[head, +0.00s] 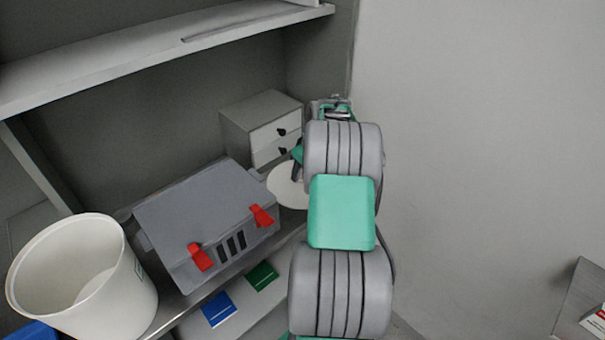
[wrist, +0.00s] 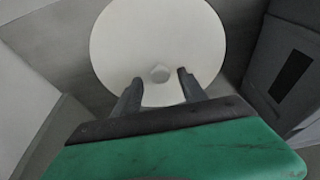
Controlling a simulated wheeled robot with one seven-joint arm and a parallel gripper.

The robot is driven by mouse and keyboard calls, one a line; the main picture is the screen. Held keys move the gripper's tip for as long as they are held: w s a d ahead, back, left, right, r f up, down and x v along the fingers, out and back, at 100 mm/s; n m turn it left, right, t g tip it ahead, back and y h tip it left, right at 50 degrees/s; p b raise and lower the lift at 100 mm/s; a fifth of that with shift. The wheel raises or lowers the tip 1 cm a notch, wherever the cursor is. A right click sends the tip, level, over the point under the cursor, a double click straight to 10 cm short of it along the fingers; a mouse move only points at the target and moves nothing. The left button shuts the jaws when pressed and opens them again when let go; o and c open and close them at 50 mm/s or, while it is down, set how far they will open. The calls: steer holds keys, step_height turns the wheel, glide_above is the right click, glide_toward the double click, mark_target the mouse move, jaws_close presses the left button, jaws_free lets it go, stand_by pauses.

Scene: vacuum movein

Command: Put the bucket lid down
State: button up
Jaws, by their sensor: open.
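The bucket lid (head: 287,187) is a flat white disc on the shelf, between the grey toolbox and the small drawer unit. In the head view my arm hides its right part. In the head view my arm hides most of the gripper. The white bucket (head: 85,280) stands open at the far left.
The grey toolbox (head: 205,215) with red latches stands left of the lid. A small drawer unit (head: 262,130) stands behind the lid. An upper shelf (head: 150,55) runs overhead. A plain wall (head: 480,130) rises to the right of my arm.

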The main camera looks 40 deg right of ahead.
steer(key=b+v, duration=0.1)
steer(key=v, duration=0.9)
steer(key=shift+s+r, duration=0.2)
steer(key=shift+r, duration=0.05)
